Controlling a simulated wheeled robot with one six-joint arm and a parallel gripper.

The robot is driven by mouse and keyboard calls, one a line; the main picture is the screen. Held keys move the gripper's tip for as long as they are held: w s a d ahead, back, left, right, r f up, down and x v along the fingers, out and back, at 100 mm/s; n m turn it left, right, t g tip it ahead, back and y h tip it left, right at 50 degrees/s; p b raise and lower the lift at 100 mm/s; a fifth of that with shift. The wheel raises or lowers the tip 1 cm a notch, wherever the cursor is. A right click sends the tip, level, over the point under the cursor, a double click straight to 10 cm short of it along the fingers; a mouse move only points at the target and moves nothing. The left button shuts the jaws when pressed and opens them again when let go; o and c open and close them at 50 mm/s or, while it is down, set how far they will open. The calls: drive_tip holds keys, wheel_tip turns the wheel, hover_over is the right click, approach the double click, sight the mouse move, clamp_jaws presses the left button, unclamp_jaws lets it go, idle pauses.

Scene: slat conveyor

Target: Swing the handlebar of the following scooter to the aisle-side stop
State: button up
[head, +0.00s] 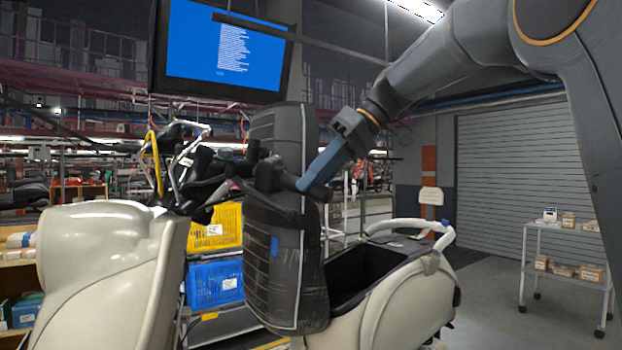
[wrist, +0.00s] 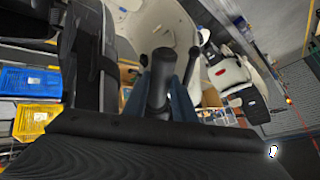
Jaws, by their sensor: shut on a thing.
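The following scooter shows a cream rear body (head: 405,300) with an open dark compartment and a front shield wrapped in black (head: 285,235). Its black handlebar (head: 268,176) crosses in front of the top of the wrapped shield. My gripper (head: 308,184) reaches in from the upper right and is shut on the handlebar's right-hand end. In the wrist view, the black grip (wrist: 158,88) stands between the blue fingers of my gripper (wrist: 170,100), with a dark lever (wrist: 192,66) beside it. The fingertips are partly hidden behind the grip. The aisle-side stop cannot be made out.
A blue screen (head: 222,48) hangs above. Yellow (head: 222,228) and blue crates (head: 215,284) sit behind. A white cart (head: 567,262) stands right, with open floor before it.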

drive_tip(key=shift+w+d+f, duration=0.2)
drive_tip(key=shift+w, duration=0.2)
drive_tip(key=shift+w+d+f+n, duration=0.15)
drive_tip(key=shift+w+f+n, duration=0.1)
drive_tip(key=shift+w, duration=0.15)
drive_tip(key=shift+w+d+f+n, duration=0.1)
drive_tip(key=shift+w+d+n, duration=0.05)
drive_tip(key=shift+w+n, duration=0.15)
drive_tip(key=o, duration=1.2)
drive_tip(key=shift+c, duration=0.2)
